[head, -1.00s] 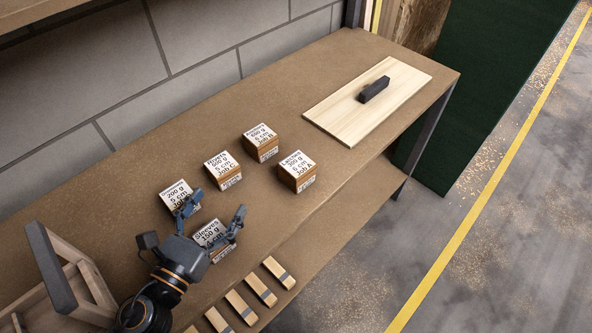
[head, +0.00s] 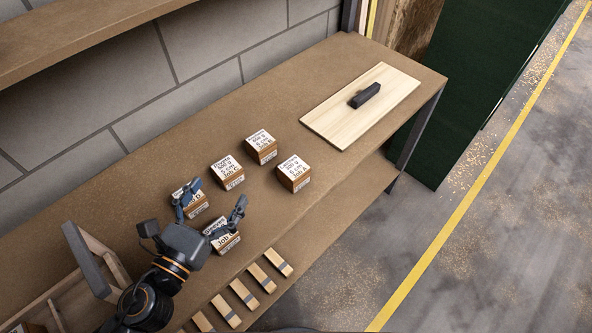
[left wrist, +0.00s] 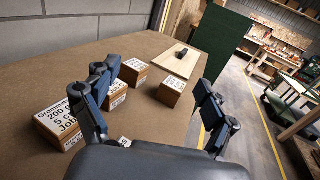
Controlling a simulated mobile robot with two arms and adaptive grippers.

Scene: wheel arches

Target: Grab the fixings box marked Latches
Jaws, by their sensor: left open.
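The Latches box (head: 294,173), a small wooden cube with a white printed top, stands on the brown bench at the right of the cluster of boxes. In the left wrist view it appears to be the box on the right (left wrist: 171,92), between my fingers in the picture but farther off. My left gripper (head: 212,206) is open and empty. It is above the bench over the two nearest boxes, left of the Latches box and apart from it. My left fingers also show in the left wrist view (left wrist: 158,90). My right gripper is not in view.
The Grommets box (left wrist: 62,122) and Sleeves box (head: 226,243) are close under my left fingers. Two more boxes (head: 227,173) (head: 261,147) stand behind. A pale board (head: 335,120) with a dark block (head: 365,95) lies right. Wooden pieces (head: 265,278) line the front edge.

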